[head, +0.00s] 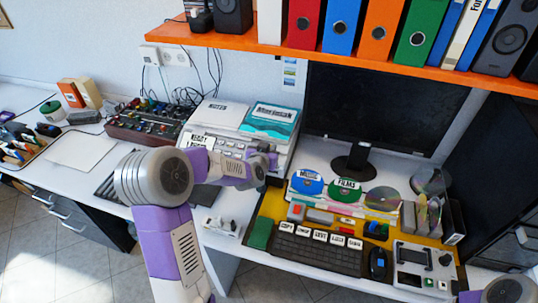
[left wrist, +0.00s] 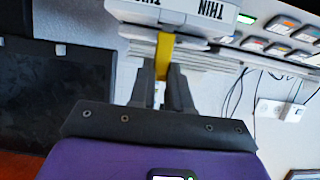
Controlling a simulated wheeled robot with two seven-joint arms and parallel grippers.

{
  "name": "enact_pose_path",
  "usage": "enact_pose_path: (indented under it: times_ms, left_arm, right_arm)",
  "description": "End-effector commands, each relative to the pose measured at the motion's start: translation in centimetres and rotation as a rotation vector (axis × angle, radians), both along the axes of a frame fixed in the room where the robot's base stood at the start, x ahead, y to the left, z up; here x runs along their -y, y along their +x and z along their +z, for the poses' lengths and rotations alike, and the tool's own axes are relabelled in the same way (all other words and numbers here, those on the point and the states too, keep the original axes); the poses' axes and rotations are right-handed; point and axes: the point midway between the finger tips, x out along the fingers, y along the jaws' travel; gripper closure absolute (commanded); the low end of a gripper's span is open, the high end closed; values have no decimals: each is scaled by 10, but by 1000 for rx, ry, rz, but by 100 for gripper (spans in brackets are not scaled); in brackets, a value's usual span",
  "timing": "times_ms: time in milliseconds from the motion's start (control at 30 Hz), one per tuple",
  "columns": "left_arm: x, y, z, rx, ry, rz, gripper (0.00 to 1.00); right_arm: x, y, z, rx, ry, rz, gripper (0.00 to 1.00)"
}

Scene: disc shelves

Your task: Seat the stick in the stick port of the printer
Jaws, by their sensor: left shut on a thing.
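In the left wrist view a yellow stick (left wrist: 165,58) stands between the two dark fingers of my left gripper (left wrist: 163,85), which is shut on it. The stick's far end meets the edge of a pale grey body marked "THIN" (left wrist: 185,14); I cannot tell whether it is inside a port or only beside it. In the head view the left gripper (head: 271,160) is at the right side of the white printer (head: 222,140), and the stick is too small to make out there. The stick port is not visible. The right gripper is out of view.
A monitor (head: 355,105) stands right of the printer under an orange shelf (head: 275,42). A keyboard (head: 318,250), a mouse (head: 377,262) and several discs crowd the yellow mat (head: 268,208). A mixer-like panel (head: 150,118) stands left of the printer. Cables hang behind.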

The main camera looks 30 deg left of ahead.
Motion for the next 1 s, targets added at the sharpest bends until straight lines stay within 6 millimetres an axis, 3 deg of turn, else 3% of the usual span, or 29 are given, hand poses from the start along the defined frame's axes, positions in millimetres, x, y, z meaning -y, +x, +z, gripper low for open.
enact_pose_path:
  times_ms: [33,100,500,533,667,1000]
  left_arm:
    - [0,0,-12,-4,-2,0,100]
    - [0,0,-17,-2,-1,1,100]
    - [0,0,-20,1,0,0,100]
    - [0,0,-19,0,0,0,78]
    - [0,0,-19,-1,0,1,58]
    - [-4,-1,-19,-1,1,8,57]
  right_arm:
    - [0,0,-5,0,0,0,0]
    - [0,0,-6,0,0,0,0]
    - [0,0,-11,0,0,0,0]
    - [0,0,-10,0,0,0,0]
    - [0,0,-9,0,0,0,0]
    - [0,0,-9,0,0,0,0]
